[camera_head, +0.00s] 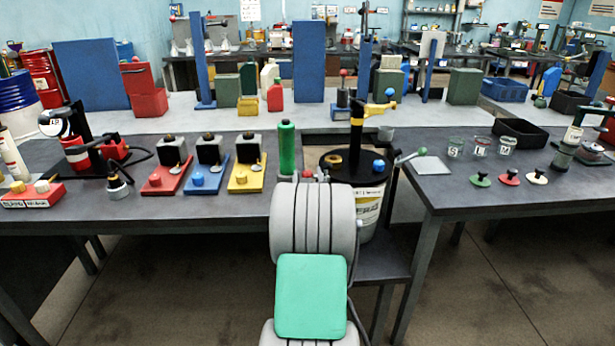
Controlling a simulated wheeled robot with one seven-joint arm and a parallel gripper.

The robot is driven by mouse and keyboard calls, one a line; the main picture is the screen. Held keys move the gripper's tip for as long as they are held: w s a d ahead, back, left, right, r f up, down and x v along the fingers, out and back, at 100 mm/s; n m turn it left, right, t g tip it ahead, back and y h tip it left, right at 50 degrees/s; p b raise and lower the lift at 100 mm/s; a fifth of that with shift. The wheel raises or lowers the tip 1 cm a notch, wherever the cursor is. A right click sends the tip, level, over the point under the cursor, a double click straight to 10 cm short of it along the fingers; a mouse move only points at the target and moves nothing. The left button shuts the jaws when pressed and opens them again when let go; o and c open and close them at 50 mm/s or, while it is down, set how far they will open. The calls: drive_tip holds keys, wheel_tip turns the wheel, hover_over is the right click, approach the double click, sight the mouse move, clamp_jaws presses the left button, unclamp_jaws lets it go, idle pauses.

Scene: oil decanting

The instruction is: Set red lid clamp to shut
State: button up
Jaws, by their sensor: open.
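A red-based unit (167,178) stands on the near dark table, left of centre. The clamp's position, open or shut, is too small to tell. My arm rises at the bottom centre, right of these units and apart from them. My gripper does not show.
A blue-based unit (207,178) and a yellow-based unit (246,177) stand close to its right. A green cylinder (287,148) stands further right, beside a drum with a black lid (340,173) and yellow-black pump. A red-and-black device (80,150) stands left.

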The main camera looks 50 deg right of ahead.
drive_tip(key=shift+c, duration=0.4)
clamp_jaws()
drive_tip(key=shift+f, duration=0.15)
idle(0.9)
